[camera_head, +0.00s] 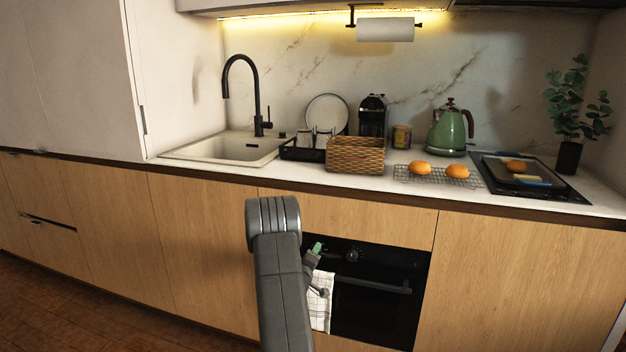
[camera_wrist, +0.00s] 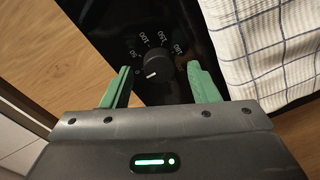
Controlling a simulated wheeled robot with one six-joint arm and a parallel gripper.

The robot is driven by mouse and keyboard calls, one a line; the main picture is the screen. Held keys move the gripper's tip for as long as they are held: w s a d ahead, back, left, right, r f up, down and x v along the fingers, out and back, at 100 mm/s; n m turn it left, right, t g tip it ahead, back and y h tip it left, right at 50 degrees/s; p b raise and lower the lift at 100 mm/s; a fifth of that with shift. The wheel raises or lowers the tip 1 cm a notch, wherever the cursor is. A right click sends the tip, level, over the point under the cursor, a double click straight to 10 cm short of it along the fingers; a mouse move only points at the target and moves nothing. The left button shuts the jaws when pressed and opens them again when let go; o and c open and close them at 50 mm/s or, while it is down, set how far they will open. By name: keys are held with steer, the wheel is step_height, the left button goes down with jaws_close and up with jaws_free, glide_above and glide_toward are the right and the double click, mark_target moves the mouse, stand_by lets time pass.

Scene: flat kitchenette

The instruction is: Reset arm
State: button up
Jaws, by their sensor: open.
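My arm rises in front of the lower cabinets in the head view, and my gripper (camera_head: 316,250) shows partly behind it, near the oven's control panel. In the wrist view my gripper (camera_wrist: 160,88) has its two green fingers spread apart with nothing between them. A black oven knob (camera_wrist: 157,66) with a white pointer mark lies beyond the fingertips, roughly between them. Numbers are printed around the knob. The fingers appear apart from the knob. The oven (camera_head: 375,292) is black with a bar handle. Most of the gripper is hidden by my arm in the head view.
A checked towel (camera_wrist: 270,45) hangs at the oven front, close to the right finger; it also shows in the head view (camera_head: 321,302). The counter above holds a wicker basket (camera_head: 356,155), a green kettle (camera_head: 446,131), a cooling rack (camera_head: 436,178) with buns and a sink (camera_head: 225,149).

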steer(key=shift+w+d, duration=0.15)
steer(key=shift+w, duration=0.4)
steer(key=shift+s, duration=0.1)
steer(key=p+v, duration=0.1)
steer(key=v, duration=1.3)
steer(key=w+d+m+b, duration=0.3)
steer(key=w+m+b, duration=0.9)
steer(key=m, duration=0.8)
steer(key=shift+w+d+f+t+b, duration=0.3)
steer(key=shift+w+t+b, duration=0.1)
steer(key=shift+w, duration=0.45)
steer(key=shift+s, duration=0.1)
